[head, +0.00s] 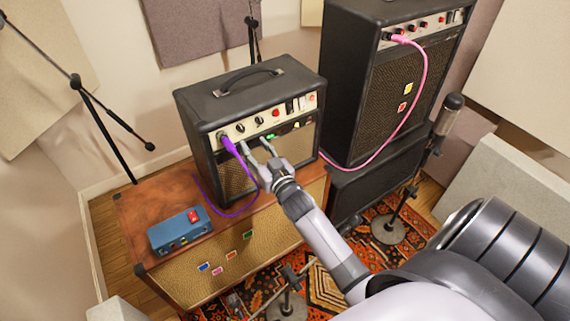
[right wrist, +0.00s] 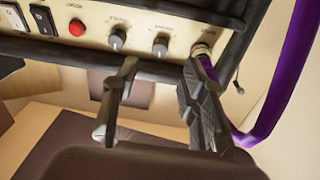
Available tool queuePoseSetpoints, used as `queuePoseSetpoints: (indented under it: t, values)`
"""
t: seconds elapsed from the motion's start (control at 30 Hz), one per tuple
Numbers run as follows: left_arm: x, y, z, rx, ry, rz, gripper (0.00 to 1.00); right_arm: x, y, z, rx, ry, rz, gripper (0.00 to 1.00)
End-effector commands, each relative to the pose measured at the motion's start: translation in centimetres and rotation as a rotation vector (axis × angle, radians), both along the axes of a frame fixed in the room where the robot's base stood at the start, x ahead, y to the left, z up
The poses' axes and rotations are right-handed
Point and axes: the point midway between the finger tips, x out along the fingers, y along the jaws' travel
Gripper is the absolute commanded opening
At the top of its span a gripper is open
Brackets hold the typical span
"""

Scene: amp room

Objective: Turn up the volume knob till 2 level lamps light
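The small black amp (head: 248,88) stands on the brown cabinet. Its cream panel carries two dark knobs, a left one (head: 240,128) and a right one (head: 259,121), and a red round part (head: 276,113). In the right wrist view the panel is upside down, with two knobs (right wrist: 117,38) (right wrist: 160,46); their labels are too blurred to read. A small green spot (head: 270,137) shows below the panel; I cannot tell whether it is a lit level lamp. My right gripper (head: 255,146) is open and empty, just in front of the panel. In the right wrist view its fingers (right wrist: 160,72) are apart from the knobs.
A purple cable (head: 229,145) is plugged in left of the knobs, close to one finger. A blue box (head: 180,229) with a red switch sits on the brown cabinet (head: 150,200). A taller amp (head: 350,90) with a pink cable (head: 422,75) and a microphone stand (head: 432,150) are at right.

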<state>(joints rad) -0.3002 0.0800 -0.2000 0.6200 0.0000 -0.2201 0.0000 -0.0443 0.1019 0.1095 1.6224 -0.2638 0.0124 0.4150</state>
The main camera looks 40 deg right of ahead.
Motion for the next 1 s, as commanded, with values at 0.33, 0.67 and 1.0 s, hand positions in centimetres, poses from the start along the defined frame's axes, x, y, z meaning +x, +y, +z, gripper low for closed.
queuePoseSetpoints:
  t: [0.33, 0.67, 1.0]
  values:
    - [0.0, 0.0, 0.0, 0.0, 0.0, 0.0, 0.76, 7.2, -0.8, 0.5, 0.002, -0.003, -0.001, 0.39]
    - [0.0, 0.0, 0.0, 0.0, 0.0, 0.0, 0.76, 6.9, -1.1, 0.4, -0.505, 0.029, 0.104, 0.39]
    - [0.0, 0.0, -0.1, 0.0, 0.0, 0.0, 0.76, 3.3, -1.3, 0.1, -0.719, 0.043, 0.149, 0.39]
